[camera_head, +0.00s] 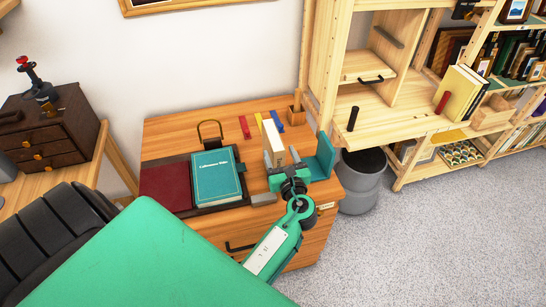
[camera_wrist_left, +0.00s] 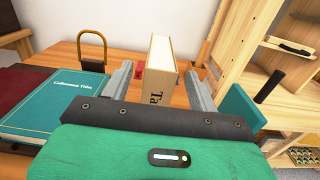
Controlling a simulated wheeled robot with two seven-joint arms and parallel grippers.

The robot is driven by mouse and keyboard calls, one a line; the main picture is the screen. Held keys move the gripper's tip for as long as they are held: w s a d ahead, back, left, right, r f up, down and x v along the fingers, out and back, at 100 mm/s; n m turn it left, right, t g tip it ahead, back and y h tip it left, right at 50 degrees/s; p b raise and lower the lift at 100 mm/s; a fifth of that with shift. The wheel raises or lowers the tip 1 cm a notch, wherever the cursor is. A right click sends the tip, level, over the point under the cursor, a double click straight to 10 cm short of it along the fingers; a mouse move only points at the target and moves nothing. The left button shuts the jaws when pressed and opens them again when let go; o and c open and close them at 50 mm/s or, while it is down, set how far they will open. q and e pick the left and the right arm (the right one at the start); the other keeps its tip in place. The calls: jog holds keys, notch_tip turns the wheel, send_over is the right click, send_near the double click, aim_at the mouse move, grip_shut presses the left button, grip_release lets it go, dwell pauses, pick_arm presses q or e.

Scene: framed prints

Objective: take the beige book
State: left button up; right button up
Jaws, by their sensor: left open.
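The beige book (camera_head: 272,141) stands upright on the wooden desk, in the head view near the desk's right part. In the left wrist view the beige book (camera_wrist_left: 160,78) shows its spine with dark lettering, between the two grey fingers. My left gripper (camera_head: 283,168) is open at the near side of the book. In its wrist view the left gripper (camera_wrist_left: 158,76) has one finger on each side of the book, with a visible gap at least on the left. The fingers' exact depth along the book is hard to tell. My right gripper is not in view.
A teal book (camera_head: 216,176) lies on a dark tray left of the gripper. A teal bookend (camera_head: 322,157) stands close on the right. Small red, yellow and blue items (camera_head: 244,127) and a wooden holder (camera_head: 297,108) are behind. A grey bin (camera_head: 361,185) stands beside the desk.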

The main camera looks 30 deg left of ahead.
aim_at(275, 142)
pick_arm(q)
jog(key=shift+w+a, duration=0.4)
jog(key=shift+a, duration=0.05)
jog(key=b+x, duration=0.2)
jog(key=x, duration=0.3)
jog(key=shift+f, duration=0.1)
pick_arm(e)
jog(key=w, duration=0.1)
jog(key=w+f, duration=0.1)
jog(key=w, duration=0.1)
pick_arm(q)
grip_shut()
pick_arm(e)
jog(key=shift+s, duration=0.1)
